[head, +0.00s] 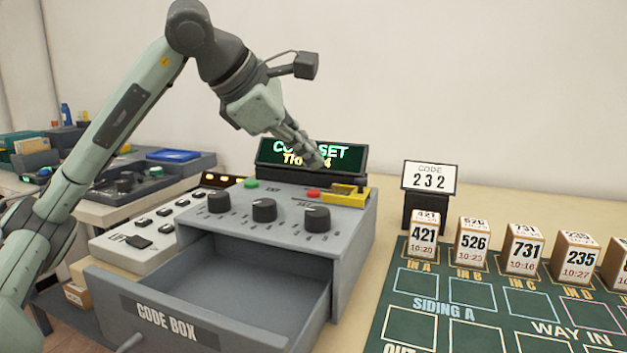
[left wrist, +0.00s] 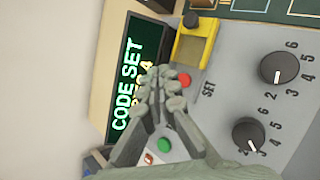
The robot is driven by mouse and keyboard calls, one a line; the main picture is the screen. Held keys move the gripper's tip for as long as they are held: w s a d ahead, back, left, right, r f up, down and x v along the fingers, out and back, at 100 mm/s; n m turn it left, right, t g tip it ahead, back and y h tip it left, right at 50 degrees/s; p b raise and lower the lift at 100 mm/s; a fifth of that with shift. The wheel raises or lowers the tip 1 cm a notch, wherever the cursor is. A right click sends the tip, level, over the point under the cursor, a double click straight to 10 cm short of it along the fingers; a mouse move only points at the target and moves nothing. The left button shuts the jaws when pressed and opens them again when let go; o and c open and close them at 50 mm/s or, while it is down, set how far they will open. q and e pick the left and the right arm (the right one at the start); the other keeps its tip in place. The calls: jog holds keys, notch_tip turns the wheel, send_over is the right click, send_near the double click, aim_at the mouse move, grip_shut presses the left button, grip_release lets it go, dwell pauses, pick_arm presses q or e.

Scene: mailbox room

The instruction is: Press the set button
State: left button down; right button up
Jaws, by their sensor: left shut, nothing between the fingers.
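The grey code box (head: 355,225) has a red button (head: 313,194) at the back right of its top, left of a yellow-framed part (head: 346,197). In the left wrist view the red button (left wrist: 184,79) has the word SET beside it. A green button (head: 251,184) is further left; it also shows in the left wrist view (left wrist: 165,145). My left gripper (head: 321,161) is shut and empty, its tips above the red button with a visible gap. The fingers (left wrist: 170,82) partly cover the display (head: 285,155), which reads CODE SET. My right gripper is not in view.
Three black knobs (head: 264,210) line the box's front top. Its drawer (head: 190,325) hangs open and looks empty. A card (head: 430,178) reads CODE 232. A keypad panel (head: 140,236) is at left.

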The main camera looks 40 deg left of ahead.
pick_arm(q)
jog(key=shift+r+p, duration=1.1)
jog(key=shift+r, duration=0.4)
jog(key=shift+f, duration=0.1)
